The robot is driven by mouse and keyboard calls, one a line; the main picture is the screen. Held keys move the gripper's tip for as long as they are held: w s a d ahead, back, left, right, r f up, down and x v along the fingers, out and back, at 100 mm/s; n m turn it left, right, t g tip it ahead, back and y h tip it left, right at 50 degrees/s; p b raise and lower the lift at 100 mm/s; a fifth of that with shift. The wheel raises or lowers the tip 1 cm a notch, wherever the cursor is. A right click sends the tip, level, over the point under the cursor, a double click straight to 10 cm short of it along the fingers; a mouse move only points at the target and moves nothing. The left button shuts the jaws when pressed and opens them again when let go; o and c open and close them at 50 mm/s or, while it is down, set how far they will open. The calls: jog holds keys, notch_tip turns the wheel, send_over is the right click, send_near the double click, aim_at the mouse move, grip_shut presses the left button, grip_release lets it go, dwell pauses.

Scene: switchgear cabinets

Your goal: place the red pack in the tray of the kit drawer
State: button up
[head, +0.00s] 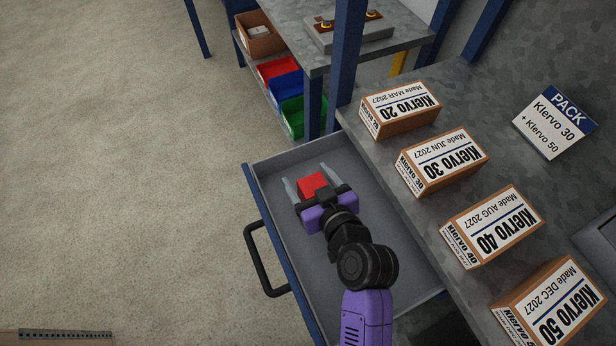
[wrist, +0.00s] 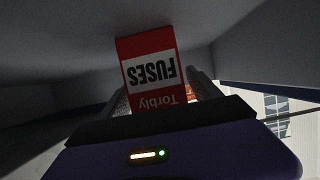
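The red pack (head: 312,185) is inside the open kit drawer (head: 296,237), towards its far end. In the wrist view the pack (wrist: 150,75) shows a white band reading "FUSES" and the name "Torbly", upside down. My gripper (head: 308,177) reaches down into the drawer with one finger on each side of the pack. The fingers stand wider than the pack, with a visible gap on the left, so the gripper looks open around it. The pack appears to rest on the drawer's grey floor. I cannot make out a separate tray; my arm hides part of the drawer.
Boxes of Klervo 20 (head: 400,108), Klervo 30 (head: 442,160), Klervo 40 (head: 490,227) and Klervo 50 (head: 548,303) line the bench beside the drawer. A PACK sign (head: 555,122) stands behind. A blue post (head: 346,60) rises near the drawer's far end.

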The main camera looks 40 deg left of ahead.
jog(key=shift+r, duration=0.25)
jog(key=shift+s+d, duration=0.1)
jog(key=shift+d, duration=0.25)
jog(key=v, duration=1.1)
jog(key=shift+r, duration=0.2)
